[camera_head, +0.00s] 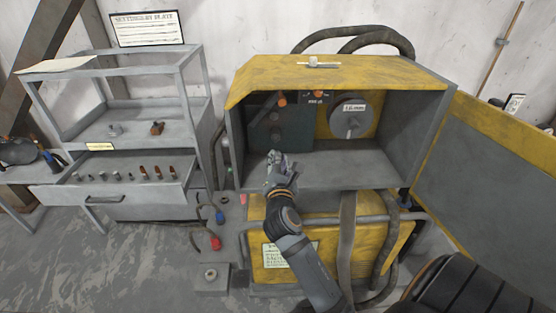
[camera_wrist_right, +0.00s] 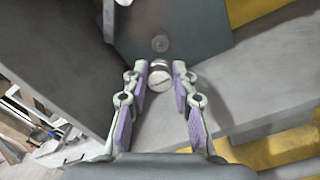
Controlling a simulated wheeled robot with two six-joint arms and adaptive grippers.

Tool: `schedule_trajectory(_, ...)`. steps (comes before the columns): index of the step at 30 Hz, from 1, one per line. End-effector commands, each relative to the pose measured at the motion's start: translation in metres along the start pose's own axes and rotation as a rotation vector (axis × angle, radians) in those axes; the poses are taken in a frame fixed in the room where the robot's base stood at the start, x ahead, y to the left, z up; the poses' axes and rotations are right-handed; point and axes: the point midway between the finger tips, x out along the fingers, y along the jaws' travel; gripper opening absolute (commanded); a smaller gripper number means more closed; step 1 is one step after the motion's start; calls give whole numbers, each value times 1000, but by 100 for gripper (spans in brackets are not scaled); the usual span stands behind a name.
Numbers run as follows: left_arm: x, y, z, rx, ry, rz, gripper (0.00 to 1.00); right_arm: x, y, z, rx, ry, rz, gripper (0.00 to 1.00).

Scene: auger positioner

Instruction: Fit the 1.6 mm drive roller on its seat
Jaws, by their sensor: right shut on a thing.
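My right gripper (camera_head: 276,160) is at the front of the open yellow cabinet's bay, before the dark green plate (camera_head: 294,130). In the right wrist view its fingertips (camera_wrist_right: 160,77) are shut on a small round grey metal piece, the drive roller (camera_wrist_right: 159,72); no size mark on it can be read. In the head view the gripper hides most of the roller. My left gripper is in neither view.
The bay holds a grey spool (camera_head: 345,122) with a "1.6 mm" label. The yellow cabinet (camera_head: 330,72) has a grey floor and side walls around the gripper. An open drawer (camera_head: 70,192) with several small parts is at left. Hoses hang below the cabinet.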

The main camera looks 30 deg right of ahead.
Motion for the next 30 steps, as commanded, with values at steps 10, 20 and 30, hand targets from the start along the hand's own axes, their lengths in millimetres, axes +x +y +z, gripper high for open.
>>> schedule_trajectory(10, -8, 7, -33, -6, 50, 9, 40, 8, 1, 1, -2, -4, 0, 0)
schedule_trajectory(20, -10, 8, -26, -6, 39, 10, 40, 24, 1, 1, -2, -4, -1, 0)
schedule_trajectory(30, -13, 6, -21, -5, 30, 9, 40, 40, 1, 1, -2, -4, -1, 0)
